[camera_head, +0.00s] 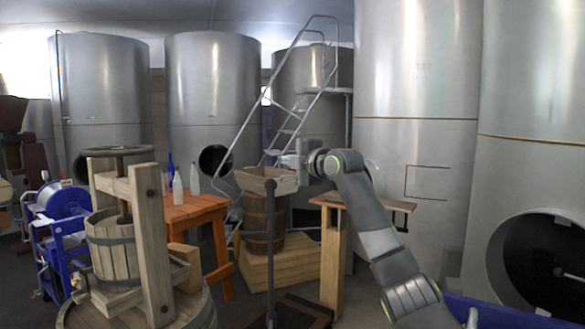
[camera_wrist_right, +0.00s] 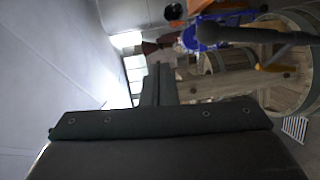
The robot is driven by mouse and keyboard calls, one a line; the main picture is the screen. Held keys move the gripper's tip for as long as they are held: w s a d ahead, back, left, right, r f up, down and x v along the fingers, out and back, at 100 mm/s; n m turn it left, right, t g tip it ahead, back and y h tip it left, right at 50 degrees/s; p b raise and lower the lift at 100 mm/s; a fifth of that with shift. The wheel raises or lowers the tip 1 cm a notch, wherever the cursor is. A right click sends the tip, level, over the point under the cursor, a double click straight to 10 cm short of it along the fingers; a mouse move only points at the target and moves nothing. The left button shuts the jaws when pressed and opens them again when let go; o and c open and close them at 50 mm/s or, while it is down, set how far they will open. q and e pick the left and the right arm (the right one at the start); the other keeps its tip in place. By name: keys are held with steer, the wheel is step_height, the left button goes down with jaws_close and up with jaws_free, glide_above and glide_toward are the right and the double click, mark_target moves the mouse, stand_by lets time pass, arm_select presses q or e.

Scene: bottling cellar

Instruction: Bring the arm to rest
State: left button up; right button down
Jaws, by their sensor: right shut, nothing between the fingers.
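My right arm (camera_head: 372,225) rises from the lower right and bends at a joint with a green ring. Its right gripper (camera_head: 291,160) is raised and points left, in front of the metal stairs as seen in the head view. In the right wrist view the dark fingers of the right gripper (camera_wrist_right: 158,84) are together with nothing between them. The gripper appears just above the wooden box on the post in the picture; the depth gap cannot be told. My left gripper is not in view.
A wooden press (camera_head: 113,245) stands at the left front, beside a blue cart (camera_head: 62,230). An orange table (camera_head: 196,211) holds several bottles. A wooden box (camera_head: 266,181) and a small wooden table (camera_head: 333,199) are near the arm. Steel tanks (camera_head: 415,90) stand behind.

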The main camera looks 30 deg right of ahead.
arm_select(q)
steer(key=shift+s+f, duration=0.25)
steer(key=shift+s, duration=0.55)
arm_select(e)
steer(key=shift+s+r, duration=0.35)
steer(key=shift+s, duration=0.15)
steer(key=shift+s, duration=0.1)
